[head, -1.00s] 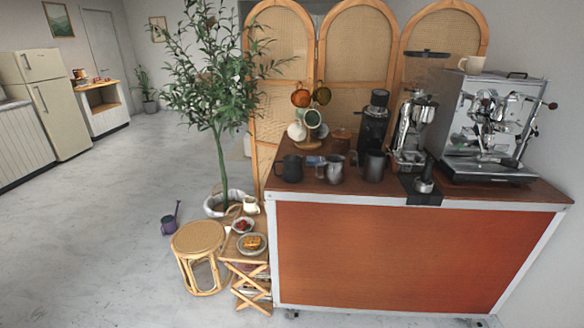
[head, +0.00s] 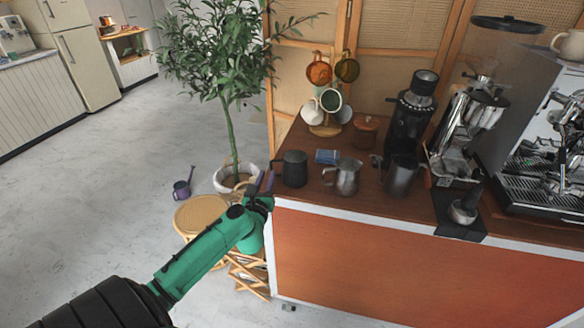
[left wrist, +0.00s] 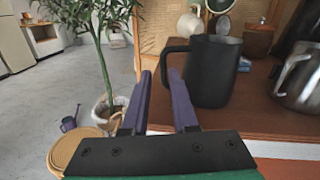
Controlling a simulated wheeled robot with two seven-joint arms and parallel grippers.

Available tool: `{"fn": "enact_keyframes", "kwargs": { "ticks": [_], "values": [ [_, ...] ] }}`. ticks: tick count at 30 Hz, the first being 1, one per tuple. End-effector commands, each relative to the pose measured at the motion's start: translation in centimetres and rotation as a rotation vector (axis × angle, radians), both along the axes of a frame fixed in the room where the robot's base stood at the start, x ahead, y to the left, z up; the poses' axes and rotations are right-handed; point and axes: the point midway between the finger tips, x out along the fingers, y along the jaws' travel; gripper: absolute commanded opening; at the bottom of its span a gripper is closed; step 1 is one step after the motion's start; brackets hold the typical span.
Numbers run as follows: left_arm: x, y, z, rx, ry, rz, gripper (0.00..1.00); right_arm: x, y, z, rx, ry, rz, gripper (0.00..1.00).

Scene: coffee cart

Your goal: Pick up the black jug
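The black jug (head: 294,169) stands upright on the left end of the cart's wooden top, its handle toward the left. In the left wrist view the jug (left wrist: 212,72) is close, just right of and beyond the fingers, and its handle (left wrist: 165,64) rises ahead of the gap between them. My left gripper (head: 264,184) is open and empty at the cart's left edge; its two purple fingers (left wrist: 160,88) stand apart. I cannot tell if a finger touches the jug. My right gripper is not in view.
A steel pitcher (head: 346,178) and a darker grey one (head: 401,175) stand to the jug's right. A blue item (head: 327,157) lies behind them. A mug tree (head: 325,128) stands at the back. A potted tree (head: 230,90) is left of the cart.

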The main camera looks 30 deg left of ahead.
Motion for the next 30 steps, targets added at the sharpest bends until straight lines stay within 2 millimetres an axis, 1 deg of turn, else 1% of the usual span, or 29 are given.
{"fn": "enact_keyframes", "kwargs": {
  "ticks": [1,4,7,9,13,16,21,23,24,30],
  "values": [
    [1.0,0.5,0.2,0.001,-0.002,0.001,0.27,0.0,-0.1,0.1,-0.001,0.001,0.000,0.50],
    [2.1,1.0,0.1,0.000,-0.001,0.000,0.27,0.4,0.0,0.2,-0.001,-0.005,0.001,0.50],
    [3.2,1.5,0.3,0.000,-0.001,0.000,0.27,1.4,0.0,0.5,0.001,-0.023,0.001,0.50],
    [4.4,2.0,0.6,0.002,-0.001,0.001,0.27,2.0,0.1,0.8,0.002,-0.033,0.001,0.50],
    [6.4,2.9,0.5,0.001,0.000,0.000,0.27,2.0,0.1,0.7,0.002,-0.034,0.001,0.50],
    [6.9,3.2,0.4,0.002,0.001,0.001,0.27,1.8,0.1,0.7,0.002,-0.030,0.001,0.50],
    [6.9,3.2,0.4,0.001,0.002,0.000,0.27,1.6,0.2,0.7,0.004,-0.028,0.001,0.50],
    [6.9,3.2,0.4,0.001,0.002,0.000,0.04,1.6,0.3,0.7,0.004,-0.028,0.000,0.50],
    [6.9,3.2,0.4,0.001,0.002,0.000,0.00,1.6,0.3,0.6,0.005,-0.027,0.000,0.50],
    [6.9,3.2,0.4,0.001,0.002,-0.001,0.00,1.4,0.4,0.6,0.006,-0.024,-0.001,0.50]
  ]
}}
